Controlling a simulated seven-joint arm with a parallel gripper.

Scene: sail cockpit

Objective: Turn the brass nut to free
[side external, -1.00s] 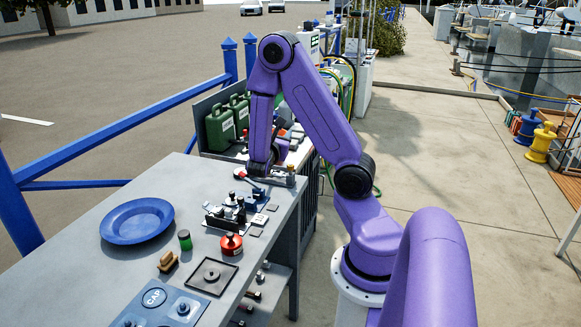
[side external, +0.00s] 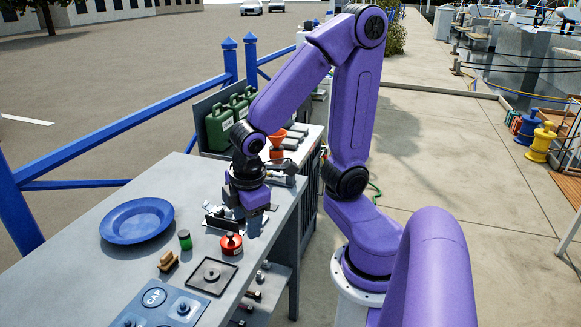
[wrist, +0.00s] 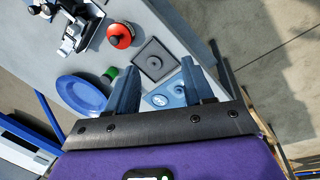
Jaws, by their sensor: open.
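A small brass-coloured piece (side external: 291,167) shows on a metal fitting near the bench's far right edge in the side view. It is too small to tell whether it is the nut, and I do not make it out in the wrist view. My gripper (wrist: 157,80) is open and empty, with its two fingers spread apart. In the side view it hangs low over the bench, on the near side of that fitting, and covers part of a dark metal assembly. That assembly shows partly at the top left of the wrist view (wrist: 80,30).

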